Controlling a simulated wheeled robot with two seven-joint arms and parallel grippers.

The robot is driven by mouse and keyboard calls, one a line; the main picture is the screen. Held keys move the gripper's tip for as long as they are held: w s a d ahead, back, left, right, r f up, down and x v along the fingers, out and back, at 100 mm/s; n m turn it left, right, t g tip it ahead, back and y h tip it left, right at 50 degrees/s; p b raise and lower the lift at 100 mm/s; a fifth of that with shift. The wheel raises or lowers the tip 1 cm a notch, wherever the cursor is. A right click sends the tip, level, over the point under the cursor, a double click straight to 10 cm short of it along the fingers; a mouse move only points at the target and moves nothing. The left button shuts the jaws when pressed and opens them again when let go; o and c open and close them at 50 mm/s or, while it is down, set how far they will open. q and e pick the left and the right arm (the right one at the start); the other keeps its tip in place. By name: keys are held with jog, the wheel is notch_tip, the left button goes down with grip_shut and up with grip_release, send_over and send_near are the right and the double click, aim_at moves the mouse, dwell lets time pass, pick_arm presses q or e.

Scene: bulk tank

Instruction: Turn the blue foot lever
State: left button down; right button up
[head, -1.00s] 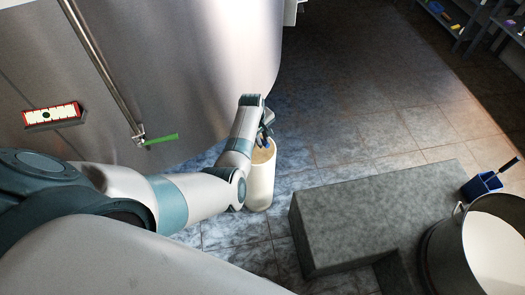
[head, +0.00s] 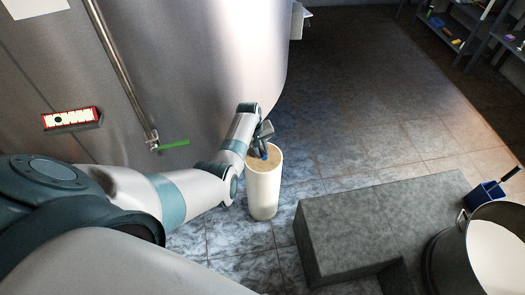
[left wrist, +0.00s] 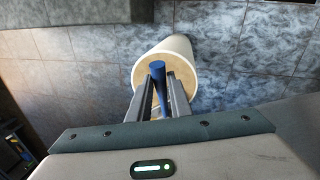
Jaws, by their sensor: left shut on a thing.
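The blue foot lever (left wrist: 158,84) is a short blue bar on the pale top of a white upright cylindrical foot (head: 263,192). In the left wrist view it stands between my two grey fingers, with the foot's round top (left wrist: 178,78) just beyond them. My left gripper (head: 263,149) is at the top of the foot and shut on the lever. In the head view the fingers hide most of the lever; only a small blue part shows. My right gripper is not in view.
The steel tank (head: 190,60) fills the upper left, with a green lever (head: 174,143) on its pipe and a red-framed panel (head: 72,119). A grey step block (head: 375,220) stands right of the foot, with a steel pot (head: 445,250) and blue holder (head: 485,194). Tiled floor beyond is clear.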

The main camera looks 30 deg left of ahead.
pick_arm(q)
jog(key=c, duration=1.6)
grip_release()
jog(key=shift+a+r, duration=0.1)
jog(key=shift+r, duration=0.65)
jog(key=r, duration=0.5)
jog(key=s+a+r, duration=0.1)
jog(key=r, duration=0.4)
jog(key=s+a+r, duration=0.1)
jog(key=r, duration=0.4)
jog(key=shift+s+r+b, duration=0.25)
jog(key=shift+r+b, duration=0.05)
jog(key=shift+b, duration=0.1)
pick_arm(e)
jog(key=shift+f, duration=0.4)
